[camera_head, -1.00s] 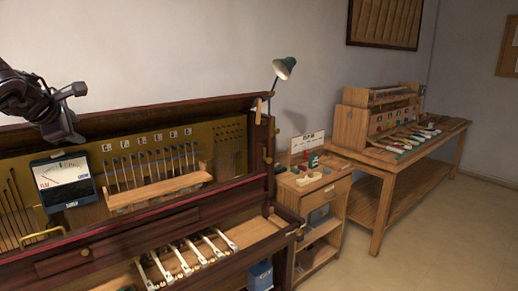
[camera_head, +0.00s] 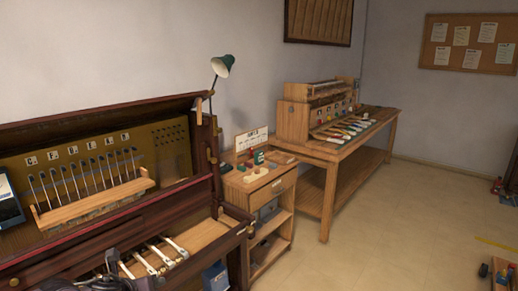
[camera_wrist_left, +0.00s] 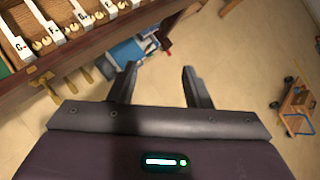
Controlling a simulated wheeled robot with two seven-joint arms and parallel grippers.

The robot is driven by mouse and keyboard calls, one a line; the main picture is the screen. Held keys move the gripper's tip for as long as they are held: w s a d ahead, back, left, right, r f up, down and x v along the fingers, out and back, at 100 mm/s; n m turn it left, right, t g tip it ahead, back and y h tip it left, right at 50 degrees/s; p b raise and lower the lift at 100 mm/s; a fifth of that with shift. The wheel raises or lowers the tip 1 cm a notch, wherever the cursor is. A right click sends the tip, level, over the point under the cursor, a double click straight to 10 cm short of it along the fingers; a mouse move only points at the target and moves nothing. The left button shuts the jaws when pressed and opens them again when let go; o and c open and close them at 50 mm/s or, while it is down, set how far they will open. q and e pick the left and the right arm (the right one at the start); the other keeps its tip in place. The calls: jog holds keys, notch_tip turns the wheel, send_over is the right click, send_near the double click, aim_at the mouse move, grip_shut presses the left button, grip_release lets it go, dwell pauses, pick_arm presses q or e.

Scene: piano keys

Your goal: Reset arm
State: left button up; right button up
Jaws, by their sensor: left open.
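My left gripper (camera_wrist_left: 160,82) is open in the left wrist view, with nothing between its two dark fingers. Beyond the fingers lie pale floor and a blue box (camera_wrist_left: 130,50) under the instrument. In the head view only a dark part of my left arm shows at the bottom left edge, in front of the piano-like cabinet (camera_head: 200,237). The white lettered keys (camera_wrist_left: 52,32) are at the upper left of the wrist view, apart from the fingers. My right gripper is not in view.
A small wooden side cabinet (camera_head: 284,183) with a green lamp (camera_head: 222,66) behind it stands right of the instrument. A long workbench (camera_head: 330,152) holds several tools. A small wheeled wooden cart (camera_wrist_left: 297,105) stands on the floor. The floor at the right is mostly clear.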

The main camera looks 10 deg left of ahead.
pick_arm(q)
jog(key=s+d+f+n+g, duration=0.1)
jog(key=s+d+f+n, duration=0.25)
jog(key=d+n, duration=0.3)
jog(key=s+d+f+n, duration=0.2)
jog(key=s+d+n, duration=0.2)
jog(key=d+n, duration=0.3)
jog(key=s+d+r+n+g+h, duration=0.1)
jog(key=s+d+n+g, duration=0.25)
jog(key=s+n, duration=0.4)
jog(key=s+d+n+g, duration=0.2)
jog(key=s+d+n, duration=0.2)
jog(key=s+n, duration=0.3)
notch_tip(320, 180, down, 32)
jog(key=s+r+g, duration=0.1)
jog(key=s, duration=0.1)
jog(key=s+a+f, duration=0.2)
jog(key=s+f, duration=0.6)
jog(key=s, duration=0.1)
jog(key=s+a+f+g, duration=0.1)
jog(key=s+f, duration=0.7)
jog(key=s, duration=0.2)
jog(key=shift+a+f, duration=0.35)
